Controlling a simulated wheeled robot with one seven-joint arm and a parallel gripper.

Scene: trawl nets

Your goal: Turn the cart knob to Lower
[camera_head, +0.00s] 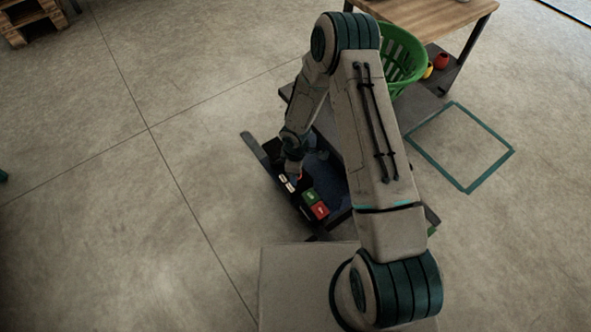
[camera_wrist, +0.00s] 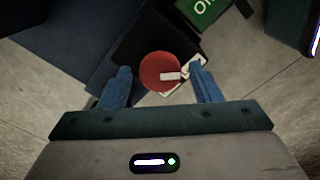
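The cart knob (camera_wrist: 158,72) is a round red dial with a white pointer mark directed to the right in the wrist view. It sits on a dark panel, with a white label partly showing beside it. My gripper (camera_wrist: 163,88) has its two blue fingers spread apart, one on each side of the knob, with gaps visible in the picture. Whether the fingertips are level with the knob is hard to tell. In the head view my gripper (camera_head: 293,175) is over the cart's dark panel (camera_head: 302,208), and the knob is mostly hidden there.
A green ON button (camera_wrist: 203,10) is close to the knob; in the head view a green button and a red button (camera_head: 320,211) sit beside it. A wooden table (camera_head: 440,12), a green basket (camera_head: 402,58) and a taped floor square (camera_head: 463,188) are beyond.

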